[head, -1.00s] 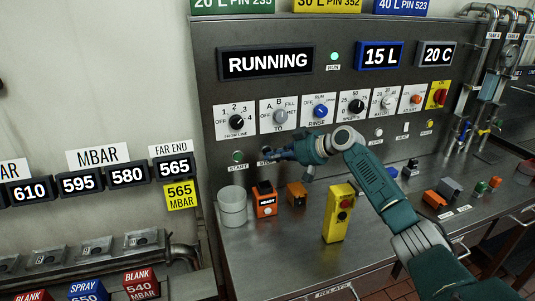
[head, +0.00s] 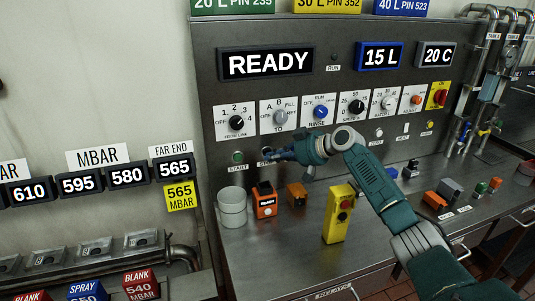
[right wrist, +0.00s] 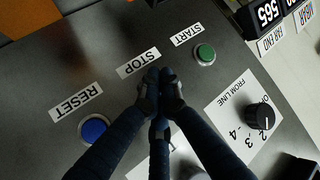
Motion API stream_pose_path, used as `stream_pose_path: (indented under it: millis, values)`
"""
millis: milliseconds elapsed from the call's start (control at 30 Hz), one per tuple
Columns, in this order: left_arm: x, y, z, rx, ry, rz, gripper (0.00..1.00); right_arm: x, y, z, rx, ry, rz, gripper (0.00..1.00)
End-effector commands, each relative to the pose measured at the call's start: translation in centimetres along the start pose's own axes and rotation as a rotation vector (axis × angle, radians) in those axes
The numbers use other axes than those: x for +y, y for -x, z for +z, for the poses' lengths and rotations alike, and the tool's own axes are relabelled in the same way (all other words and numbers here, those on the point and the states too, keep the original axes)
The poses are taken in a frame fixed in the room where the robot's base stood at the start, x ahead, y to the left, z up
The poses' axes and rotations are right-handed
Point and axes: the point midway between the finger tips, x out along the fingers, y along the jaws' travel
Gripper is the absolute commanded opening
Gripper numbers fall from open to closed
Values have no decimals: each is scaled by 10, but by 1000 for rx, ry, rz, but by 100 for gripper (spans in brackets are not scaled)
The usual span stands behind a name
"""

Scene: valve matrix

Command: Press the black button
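The control panel (head: 212,105) has a row of buttons under its dials. The STOP label (right wrist: 138,62) shows in the right wrist view, with my right gripper's fingertips (right wrist: 158,76) just beside it. The fingers are closed together and seem to be on or very near the STOP button spot, which they hide; no black button is clearly seen. The display (head: 267,63) reads READY, and the RUN lamp (head: 334,58) is dark. My left gripper is not in view.
A green START button (right wrist: 204,53) and a blue RESET button (right wrist: 95,130) flank the fingers. A black-knobbed dial (right wrist: 260,116) is close by. A grey cup (head: 232,207), an orange box (head: 265,204) and a yellow box (head: 338,215) stand on the bench below.

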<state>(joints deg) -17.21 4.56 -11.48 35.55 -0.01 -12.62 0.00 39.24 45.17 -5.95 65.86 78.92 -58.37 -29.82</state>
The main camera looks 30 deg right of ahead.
Motion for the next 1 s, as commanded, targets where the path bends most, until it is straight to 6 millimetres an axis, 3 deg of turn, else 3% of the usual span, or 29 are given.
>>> stream_pose_path:
  millis: [567,1000]
  values:
    - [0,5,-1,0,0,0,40,-7,10,8,-3,0,0,0]
    - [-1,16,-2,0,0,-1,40,-28,39,29,-4,1,-1,0]
